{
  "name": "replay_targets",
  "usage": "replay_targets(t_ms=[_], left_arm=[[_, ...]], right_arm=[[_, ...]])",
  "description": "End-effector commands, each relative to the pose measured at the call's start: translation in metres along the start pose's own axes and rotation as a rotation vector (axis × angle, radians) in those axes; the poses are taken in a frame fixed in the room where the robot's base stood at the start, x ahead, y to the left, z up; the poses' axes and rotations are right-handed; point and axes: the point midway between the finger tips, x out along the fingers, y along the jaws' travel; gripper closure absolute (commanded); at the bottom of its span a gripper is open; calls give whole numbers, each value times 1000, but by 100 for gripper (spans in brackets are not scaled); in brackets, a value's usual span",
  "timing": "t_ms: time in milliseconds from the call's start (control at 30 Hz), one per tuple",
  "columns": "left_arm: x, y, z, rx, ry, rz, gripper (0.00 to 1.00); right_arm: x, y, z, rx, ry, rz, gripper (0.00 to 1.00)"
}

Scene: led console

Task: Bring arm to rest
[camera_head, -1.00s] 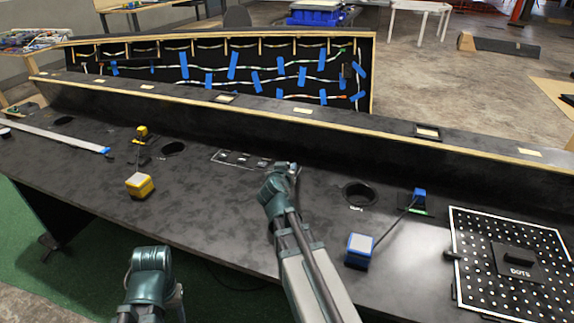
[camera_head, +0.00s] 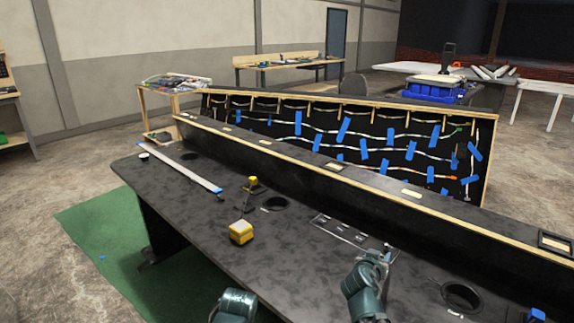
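My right arm reaches in from the bottom, and its gripper (camera_head: 380,254) is over the black console desk (camera_head: 180,212), at the right end of a flat panel with small light marks (camera_head: 340,230). The fingers are small and partly hidden by my wrist, so I cannot tell whether they are open or touching the panel. Of my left arm only a teal joint shows at the bottom edge, left of the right arm; its fingers do not show.
A yellow box (camera_head: 241,232) and a small yellow-black device (camera_head: 253,186) stand left of my arms. A long white strip (camera_head: 194,174) lies at the far left. Round holes (camera_head: 462,295) open in the desk. A raised ledge and an LED-strip board (camera_head: 350,135) stand behind.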

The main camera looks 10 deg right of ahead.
Motion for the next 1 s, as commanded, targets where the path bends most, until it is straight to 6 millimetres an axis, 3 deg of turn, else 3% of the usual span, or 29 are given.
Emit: replay_targets(t_ms=[33, 167, 300, 500, 600, 767, 1000], left_arm=[[-19, -2, 1, 0, 0, 0, 50], [-63, -6, 4, 0, 0, 0, 50], [-111, -11, 6, -1, 0, 0, 50], [-161, -15, 10, -1, 0, 0, 50], [-175, -17, 10, -1, 0, 0, 50], [-184, -18, 11, -1, 0, 0, 50], [-183, -18, 11, -1, 0, 0, 50]], right_arm=[[-12, -8, -8, -18, -39, -6, 54], [-55, -37, -2, -121, -233, -36, 54], [-127, -76, 19, -308, -507, -138, 54], [-239, -112, 45, -606, -837, -358, 54], [-280, -118, 53, -716, -940, -451, 54], [-315, -121, 59, -814, -1025, -541, 54], [-321, -121, 62, -834, -1042, -559, 54]])
